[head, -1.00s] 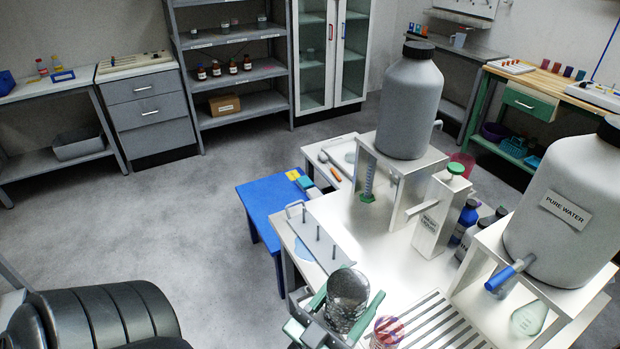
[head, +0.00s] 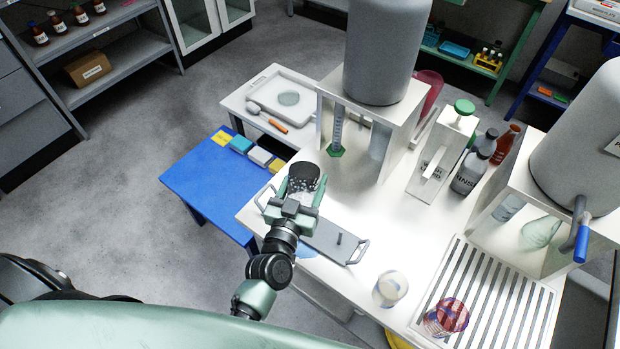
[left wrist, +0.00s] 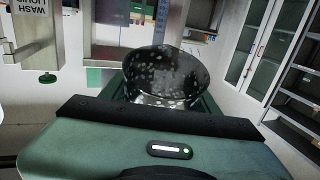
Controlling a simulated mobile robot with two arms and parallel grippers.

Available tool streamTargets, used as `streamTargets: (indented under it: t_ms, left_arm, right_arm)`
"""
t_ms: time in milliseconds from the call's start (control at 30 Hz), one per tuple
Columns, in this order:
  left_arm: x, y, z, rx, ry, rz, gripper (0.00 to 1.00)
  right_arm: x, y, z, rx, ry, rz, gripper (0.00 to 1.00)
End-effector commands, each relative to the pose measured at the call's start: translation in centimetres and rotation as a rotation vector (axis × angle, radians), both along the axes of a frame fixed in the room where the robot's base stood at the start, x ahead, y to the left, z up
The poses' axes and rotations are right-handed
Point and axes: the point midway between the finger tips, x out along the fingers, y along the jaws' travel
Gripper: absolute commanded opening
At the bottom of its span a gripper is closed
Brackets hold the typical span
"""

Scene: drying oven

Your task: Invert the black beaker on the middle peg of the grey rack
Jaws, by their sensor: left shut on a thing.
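The black beaker (head: 303,172), dark with pale speckles like droplets, is held in my left gripper (head: 300,200), which is shut on it. It appears upside down, base up in the head view. In the left wrist view the beaker (left wrist: 163,75) shows its round mouth, and the surroundings there are upside down. The grey rack (head: 325,240) lies on the white table below the gripper. One peg (head: 339,238) shows at its near right end; the gripper and beaker hide the others. I cannot tell the beaker's height above the rack. My right gripper is out of view.
The tank stand (head: 400,105) and wash-liquid dispenser (head: 436,155) are behind. A blue table (head: 205,185) adjoins at left.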

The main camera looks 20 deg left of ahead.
Motion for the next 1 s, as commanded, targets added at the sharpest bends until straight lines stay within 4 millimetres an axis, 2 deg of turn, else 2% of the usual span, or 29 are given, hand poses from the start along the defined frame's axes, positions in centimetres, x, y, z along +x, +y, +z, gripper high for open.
streamTargets:
  t_ms: [33,167,467,633,1000]
  left_arm:
    - [0.8,-0.6,-0.7,-0.002,0.016,-0.004,0.09]
    - [1.5,-1.2,-1.6,0.002,0.039,-0.012,0.09]
    - [1.5,-1.2,-1.6,0.003,0.040,-0.013,0.09]
    - [1.5,-1.2,-1.4,0.003,0.042,-0.014,0.09]
    - [1.5,-1.2,-4.7,0.002,0.041,-0.014,0.09]
  right_arm:
    - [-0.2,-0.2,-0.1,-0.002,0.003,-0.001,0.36]
    - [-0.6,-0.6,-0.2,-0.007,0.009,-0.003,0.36]
    - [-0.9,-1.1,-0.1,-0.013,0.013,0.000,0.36]
    - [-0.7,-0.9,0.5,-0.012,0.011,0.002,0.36]
    - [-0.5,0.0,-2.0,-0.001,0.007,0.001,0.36]
